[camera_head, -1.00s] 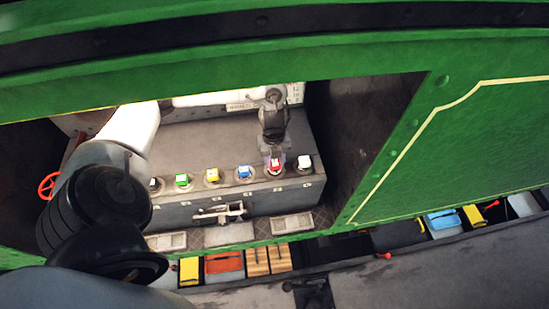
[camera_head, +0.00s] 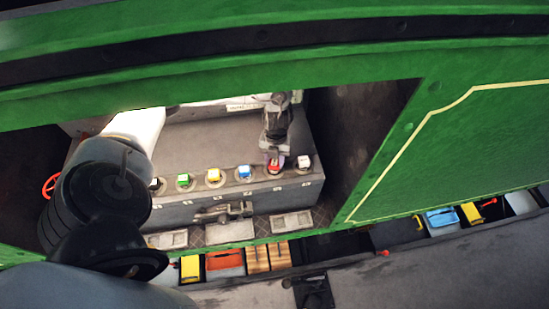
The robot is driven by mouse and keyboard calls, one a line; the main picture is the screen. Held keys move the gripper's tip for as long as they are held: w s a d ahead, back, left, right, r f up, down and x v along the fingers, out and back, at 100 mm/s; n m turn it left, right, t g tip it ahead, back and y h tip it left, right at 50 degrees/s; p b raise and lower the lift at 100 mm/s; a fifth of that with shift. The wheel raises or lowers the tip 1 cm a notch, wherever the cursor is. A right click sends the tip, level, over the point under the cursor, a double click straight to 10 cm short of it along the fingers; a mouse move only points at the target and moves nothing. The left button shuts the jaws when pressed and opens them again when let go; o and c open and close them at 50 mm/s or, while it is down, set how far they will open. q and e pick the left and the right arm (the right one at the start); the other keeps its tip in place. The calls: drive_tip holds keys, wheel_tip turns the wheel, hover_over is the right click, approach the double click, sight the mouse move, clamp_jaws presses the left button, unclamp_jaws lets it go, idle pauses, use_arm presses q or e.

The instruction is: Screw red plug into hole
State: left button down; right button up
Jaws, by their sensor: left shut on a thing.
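The red plug (camera_head: 274,168) is at the row of plugs along the front edge of the grey box top (camera_head: 210,145), between the blue plug and the white plug. My left gripper (camera_head: 274,158) comes down over it from above and is shut on it. The plug looks roughly upright at its place in the row. The hole under it is hidden, so I cannot tell how deep it sits. My right gripper is not in view.
Green (camera_head: 183,180), yellow (camera_head: 213,175), blue (camera_head: 244,172) and white (camera_head: 304,162) plugs stand in the same row. The green tram side (camera_head: 450,150) frames the opening. A red handwheel (camera_head: 50,186) is at the left. Trays of coloured items lie below.

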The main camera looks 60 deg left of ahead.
use_arm(q)
drive_tip(key=shift+m, duration=0.3)
drive_tip(key=c, duration=0.6)
unclamp_jaws()
drive_tip(key=shift+o, duration=0.4)
drive_tip(key=o, duration=0.5)
drive_tip(key=shift+r, duration=0.1)
drive_tip(key=shift+r, duration=1.05)
drive_tip(key=shift+r, duration=0.2)
